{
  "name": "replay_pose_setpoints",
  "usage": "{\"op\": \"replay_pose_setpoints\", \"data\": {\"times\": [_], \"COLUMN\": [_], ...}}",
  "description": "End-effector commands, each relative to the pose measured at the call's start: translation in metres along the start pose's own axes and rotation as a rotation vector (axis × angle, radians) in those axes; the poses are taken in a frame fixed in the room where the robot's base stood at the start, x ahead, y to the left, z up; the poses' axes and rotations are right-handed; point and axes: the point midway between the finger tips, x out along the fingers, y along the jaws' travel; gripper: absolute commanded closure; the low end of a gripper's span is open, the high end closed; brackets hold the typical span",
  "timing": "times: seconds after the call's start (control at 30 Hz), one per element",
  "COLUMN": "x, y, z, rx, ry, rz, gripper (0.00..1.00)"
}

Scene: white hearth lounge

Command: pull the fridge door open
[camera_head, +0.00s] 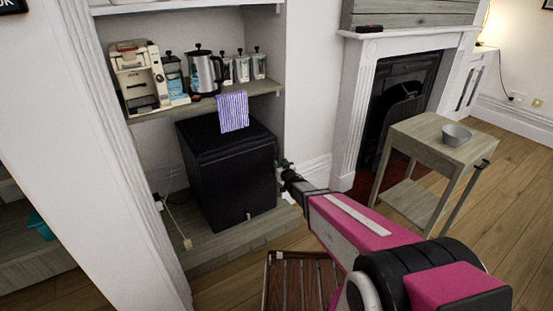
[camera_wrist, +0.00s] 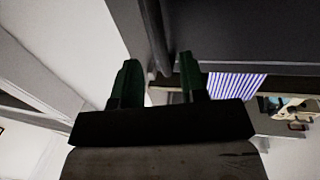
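The fridge (camera_head: 228,175) is a black box standing in the alcove under the shelf, and its door looks shut in the head view. My gripper (camera_head: 284,167) is at the right side of the fridge, near its front right edge. In the wrist view, the two green fingers of my gripper (camera_wrist: 160,78) stand apart with nothing clearly held between them. The dark fridge (camera_wrist: 240,30) fills the upper right there, and a dark vertical edge or seam lies just beyond the gap between the fingers. I cannot tell whether a finger touches it.
A kettle (camera_head: 204,73), coffee machine (camera_head: 139,77) and jars stand on that shelf. A slatted wooden item (camera_head: 298,282) lies in front.

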Motion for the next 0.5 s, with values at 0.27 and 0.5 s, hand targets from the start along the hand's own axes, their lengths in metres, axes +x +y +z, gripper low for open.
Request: {"op": "replay_pose_setpoints", "data": {"times": [0.27,0.5], "x": [0.049,0.057], "y": [0.0,0.0], "z": [0.001,0.0], "rx": [0.0,0.0], "ry": [0.0,-0.001], "rz": [-0.001,0.0], "gripper": [0.61,0.61]}}
